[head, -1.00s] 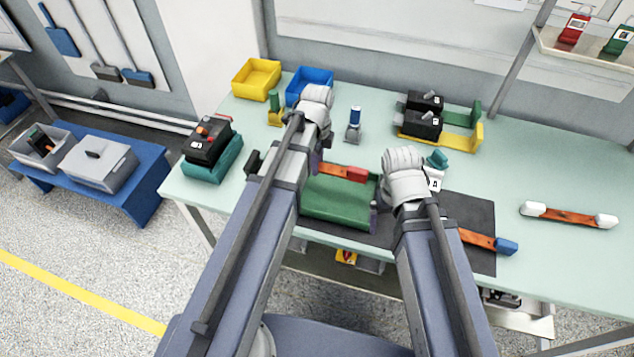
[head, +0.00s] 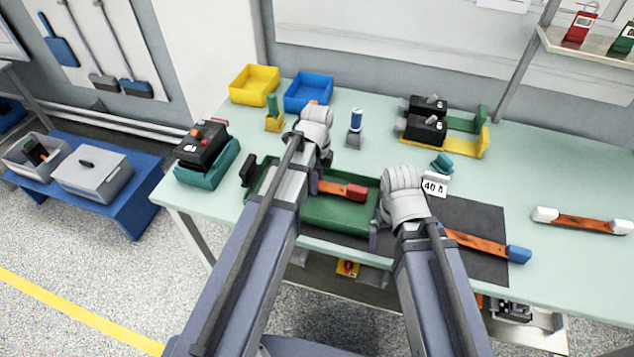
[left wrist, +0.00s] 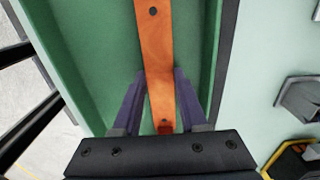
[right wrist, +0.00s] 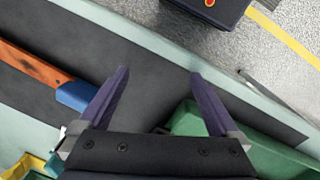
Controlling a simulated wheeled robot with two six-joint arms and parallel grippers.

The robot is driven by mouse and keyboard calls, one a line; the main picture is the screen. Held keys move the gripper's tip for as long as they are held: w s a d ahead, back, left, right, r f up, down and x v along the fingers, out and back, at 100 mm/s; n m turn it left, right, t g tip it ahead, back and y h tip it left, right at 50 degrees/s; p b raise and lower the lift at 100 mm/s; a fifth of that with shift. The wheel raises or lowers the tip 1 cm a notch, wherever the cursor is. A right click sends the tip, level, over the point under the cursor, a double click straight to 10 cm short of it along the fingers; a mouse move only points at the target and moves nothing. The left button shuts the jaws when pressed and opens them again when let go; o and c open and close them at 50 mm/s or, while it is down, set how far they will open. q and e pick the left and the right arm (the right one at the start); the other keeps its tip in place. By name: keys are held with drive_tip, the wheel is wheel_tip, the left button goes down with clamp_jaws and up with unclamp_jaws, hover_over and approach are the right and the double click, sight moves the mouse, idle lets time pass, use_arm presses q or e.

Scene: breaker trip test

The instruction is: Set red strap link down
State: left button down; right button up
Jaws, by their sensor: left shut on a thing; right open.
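The red strap link (head: 335,187) is a flat copper-orange bar with a red end. My left gripper (left wrist: 160,85) is shut on it. In the left wrist view the bar (left wrist: 155,45) runs lengthwise between the two purple fingers, over the green tray (left wrist: 90,60). In the head view the link is over or in the tray (head: 340,213); I cannot tell whether it touches the floor. My left arm hides its other end. My right gripper (right wrist: 159,72) is open and empty, above the dark mat to the right of the tray.
A blue-ended strap link (head: 485,246) lies on the dark mat (head: 470,215). A white-ended link (head: 580,220) lies further right. A 40 A tag (head: 434,187), black breakers (head: 425,130), and yellow (head: 254,85) and blue (head: 308,91) bins stand behind. The right tabletop is mostly clear.

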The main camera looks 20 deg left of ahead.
use_arm(q)
drive_tip(key=shift+f, duration=0.1)
use_arm(e)
drive_tip(key=shift+f, duration=0.1)
use_arm(q)
drive_tip(key=shift+f, duration=0.15)
use_arm(e)
drive_tip(key=shift+f, duration=0.15)
use_arm(q)
drive_tip(key=shift+c, duration=2.2)
unclamp_jaws()
drive_tip(key=shift+r, duration=0.2)
wheel_tip(320, 180, up, 12)
drive_tip(key=p, duration=1.2)
use_arm(e)
wheel_tip(320, 180, up, 12)
drive_tip(key=shift+r, duration=0.25)
